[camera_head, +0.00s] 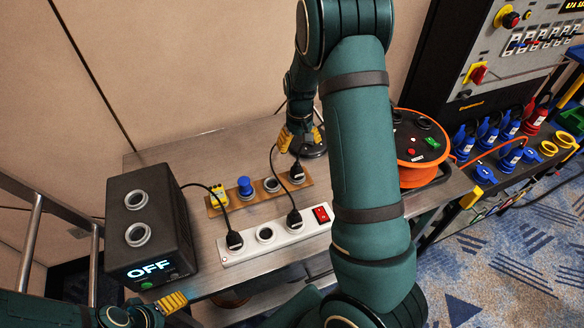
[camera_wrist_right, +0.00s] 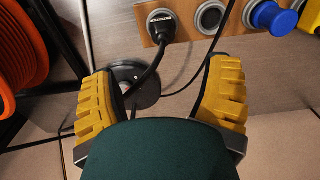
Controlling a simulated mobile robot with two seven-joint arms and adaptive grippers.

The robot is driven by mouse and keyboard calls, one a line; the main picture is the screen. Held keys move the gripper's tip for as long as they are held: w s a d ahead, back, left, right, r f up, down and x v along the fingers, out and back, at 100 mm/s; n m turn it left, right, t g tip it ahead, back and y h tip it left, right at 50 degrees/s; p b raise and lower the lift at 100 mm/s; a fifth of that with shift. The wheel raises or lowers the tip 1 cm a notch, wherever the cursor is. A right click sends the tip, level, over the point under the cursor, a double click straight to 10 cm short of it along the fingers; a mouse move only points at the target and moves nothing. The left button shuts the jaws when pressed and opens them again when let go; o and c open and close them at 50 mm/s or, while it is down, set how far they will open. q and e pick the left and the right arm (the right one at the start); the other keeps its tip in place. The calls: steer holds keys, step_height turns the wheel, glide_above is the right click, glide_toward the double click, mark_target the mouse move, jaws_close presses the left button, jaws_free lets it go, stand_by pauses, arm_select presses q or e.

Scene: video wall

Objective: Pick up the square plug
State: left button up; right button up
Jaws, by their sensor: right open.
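A wooden socket board (camera_head: 258,196) lies on the metal table. It carries a blocky yellow plug (camera_head: 219,195), a round blue plug (camera_head: 245,186), an empty socket (camera_head: 271,184) and a black plug (camera_head: 297,174). The yellow plug looks the most square, but I cannot be sure of its shape. In the right wrist view the black plug (camera_wrist_right: 163,22) and blue plug (camera_wrist_right: 272,16) show at the top. My right gripper (camera_head: 301,138) is open and empty, behind the board's right end, above a dark round base (camera_wrist_right: 135,88).
A white power strip (camera_head: 272,244) with two black plugs and a red switch lies in front. A black box (camera_head: 149,225) reading OFF stands left. An orange cable reel (camera_head: 419,139) stands right, partly behind my right arm. Black cables cross the board.

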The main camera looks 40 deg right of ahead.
mark_target(297, 165)
step_height(297, 165, down, 6)
steer(key=shift+s+f+b, duration=0.1)
steer(key=shift+b, duration=0.4)
steer(key=shift+a+f+b, duration=0.2)
steer(key=shift+f+b, duration=0.4)
steer(key=shift+f, duration=2.4)
steer(key=shift+r, duration=0.1)
jaws_close()
